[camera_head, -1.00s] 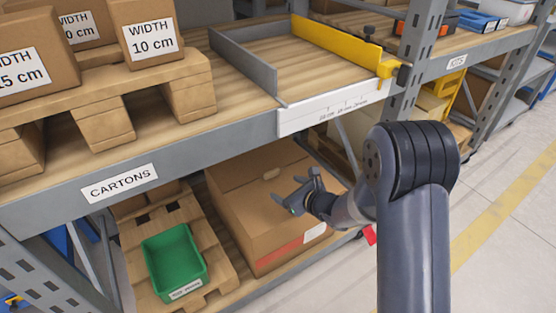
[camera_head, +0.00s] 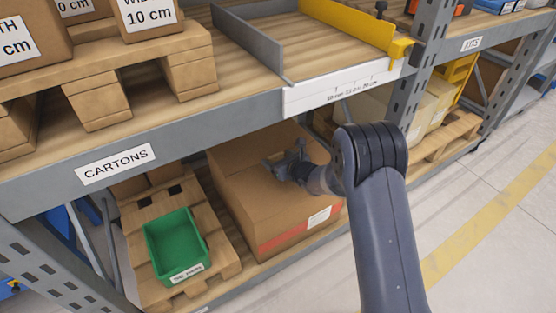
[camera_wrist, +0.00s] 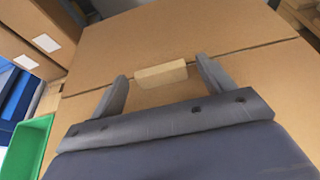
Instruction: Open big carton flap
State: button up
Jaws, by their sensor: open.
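The big carton (camera_head: 245,205) sits on the lower shelf, a brown box with a red stripe and white label low on its front. Its top is closed, with a seam across it in the wrist view. A light tan tab (camera_wrist: 161,74) lies over that seam. My gripper (camera_head: 282,160) is above the carton's top. In the wrist view my gripper (camera_wrist: 160,80) is open and its two fingers stand either side of the tab, one left and one right. Nothing is held between them. I cannot tell whether the fingers touch the carton. In the head view the tab is hidden.
A green bin (camera_head: 176,246) stands on a pallet left of the carton. The upper shelf's edge, with its CARTONS label (camera_head: 115,163), runs above the carton. Labelled cartons (camera_head: 150,14) stand on the upper shelf. A grey rack post (camera_head: 410,95) rises to the right.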

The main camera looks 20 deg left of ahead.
jog(key=shift+w+a+f, duration=0.15)
jog(key=shift+w+a, duration=0.1)
jog(key=shift+a, duration=0.05)
jog(key=c, duration=1.3)
jog(key=shift+c, duration=0.5)
jog(key=shift+d, duration=0.1)
